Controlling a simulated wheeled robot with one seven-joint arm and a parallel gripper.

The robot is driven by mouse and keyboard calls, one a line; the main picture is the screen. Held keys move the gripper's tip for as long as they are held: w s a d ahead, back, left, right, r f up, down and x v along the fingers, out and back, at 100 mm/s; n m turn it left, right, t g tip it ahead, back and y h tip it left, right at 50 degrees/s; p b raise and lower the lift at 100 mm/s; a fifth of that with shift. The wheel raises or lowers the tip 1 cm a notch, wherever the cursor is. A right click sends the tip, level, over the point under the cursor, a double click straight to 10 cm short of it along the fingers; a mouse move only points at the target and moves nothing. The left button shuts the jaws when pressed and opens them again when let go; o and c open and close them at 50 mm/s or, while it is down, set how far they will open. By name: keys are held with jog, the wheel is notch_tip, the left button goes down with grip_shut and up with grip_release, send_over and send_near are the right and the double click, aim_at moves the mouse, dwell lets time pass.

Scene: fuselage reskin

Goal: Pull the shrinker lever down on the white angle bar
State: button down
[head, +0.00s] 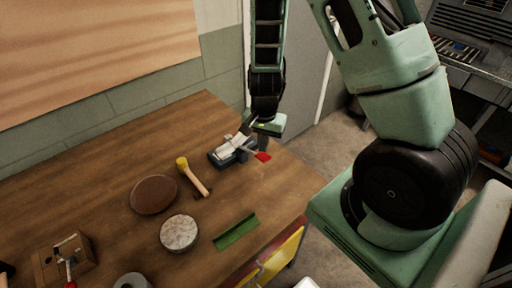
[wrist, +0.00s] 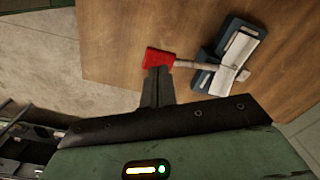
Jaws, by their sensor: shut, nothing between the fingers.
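The shrinker (head: 222,158) is a dark blue-grey block near the table's right edge; it also shows in the wrist view (wrist: 208,80). The white angle bar (head: 232,148) lies on it, and shows as a pale strip in the wrist view (wrist: 233,50). The shrinker lever ends in a red grip (head: 263,157), which sticks out toward the table edge; in the wrist view the red grip (wrist: 158,57) is at the fingertips. My gripper (wrist: 160,72) is shut and empty, its tips overlapping the grip's lower edge in view. Contact cannot be told.
On the wooden table (head: 110,160) are a yellow-headed mallet (head: 195,178), a brown disc (head: 154,194), a grey round disc (head: 180,233), a green angle piece (head: 237,231) and a wooden box with a red-tipped lever (head: 62,262).

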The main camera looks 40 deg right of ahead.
jog(key=shift+r+p, duration=1.6)
jog(key=shift+r, duration=0.5)
notch_tip(320, 180, down, 5)
jog(key=n+b, duration=0.4)
jog(key=n, duration=0.2)
jog(key=shift+r, duration=0.2)
dwell(1.3)
